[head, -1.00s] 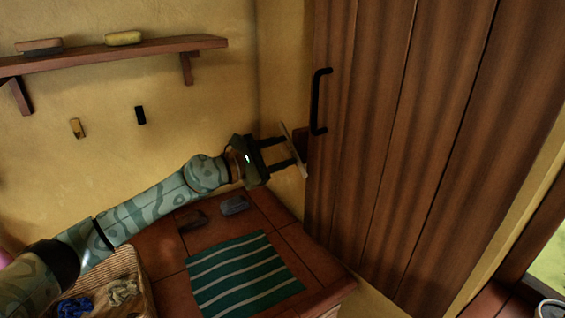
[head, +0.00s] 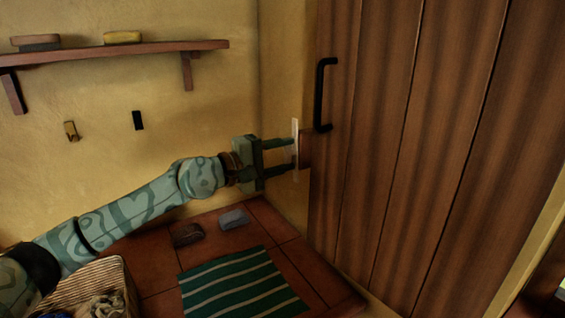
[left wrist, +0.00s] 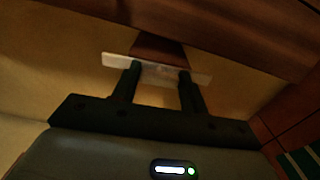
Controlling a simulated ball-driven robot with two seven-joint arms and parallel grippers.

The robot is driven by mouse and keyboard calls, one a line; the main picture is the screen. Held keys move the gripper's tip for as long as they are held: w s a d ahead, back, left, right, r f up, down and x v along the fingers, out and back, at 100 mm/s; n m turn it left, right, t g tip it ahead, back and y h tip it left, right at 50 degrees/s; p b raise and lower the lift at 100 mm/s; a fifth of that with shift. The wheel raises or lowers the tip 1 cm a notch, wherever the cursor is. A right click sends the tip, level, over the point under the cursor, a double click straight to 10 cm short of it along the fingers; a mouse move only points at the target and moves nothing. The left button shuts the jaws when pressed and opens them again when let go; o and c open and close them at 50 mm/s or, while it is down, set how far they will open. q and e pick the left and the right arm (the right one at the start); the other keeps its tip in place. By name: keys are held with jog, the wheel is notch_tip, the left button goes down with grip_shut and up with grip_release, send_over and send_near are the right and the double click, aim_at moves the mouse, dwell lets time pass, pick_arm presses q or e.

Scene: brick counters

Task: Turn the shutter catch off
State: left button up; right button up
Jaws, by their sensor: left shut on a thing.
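The shutter catch (head: 295,126) is a pale flat bar at the left edge of the brown plank shutter (head: 375,150). It stands nearly upright in the head view, in front of a small brown wooden block (head: 305,150). My left gripper (head: 291,154) reaches it from the left, its two dark fingers spaced apart and shut on the bar. In the left wrist view the bar (left wrist: 115,60) runs across the fingertips, with the block (left wrist: 158,46) behind it. The exact finger contact is dim. My right gripper is not in view.
A black handle (head: 321,95) stands out from the shutter just above the catch. A wall shelf (head: 120,50) runs at upper left.

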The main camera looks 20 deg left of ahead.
pick_arm(q)
jog(key=shift+f+m, duration=0.1)
jog(key=shift+m, duration=0.4)
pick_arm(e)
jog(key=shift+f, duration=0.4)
pick_arm(q)
jog(key=o, duration=1.4)
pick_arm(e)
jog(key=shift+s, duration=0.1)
pick_arm(q)
jog(key=shift+b, duration=0.3)
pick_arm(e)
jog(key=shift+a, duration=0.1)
pick_arm(q)
jog(key=b+v, duration=1.6)
jog(key=b, duration=0.9)
jog(key=shift+s+a, duration=0.1)
jog(key=shift+s, duration=0.05)
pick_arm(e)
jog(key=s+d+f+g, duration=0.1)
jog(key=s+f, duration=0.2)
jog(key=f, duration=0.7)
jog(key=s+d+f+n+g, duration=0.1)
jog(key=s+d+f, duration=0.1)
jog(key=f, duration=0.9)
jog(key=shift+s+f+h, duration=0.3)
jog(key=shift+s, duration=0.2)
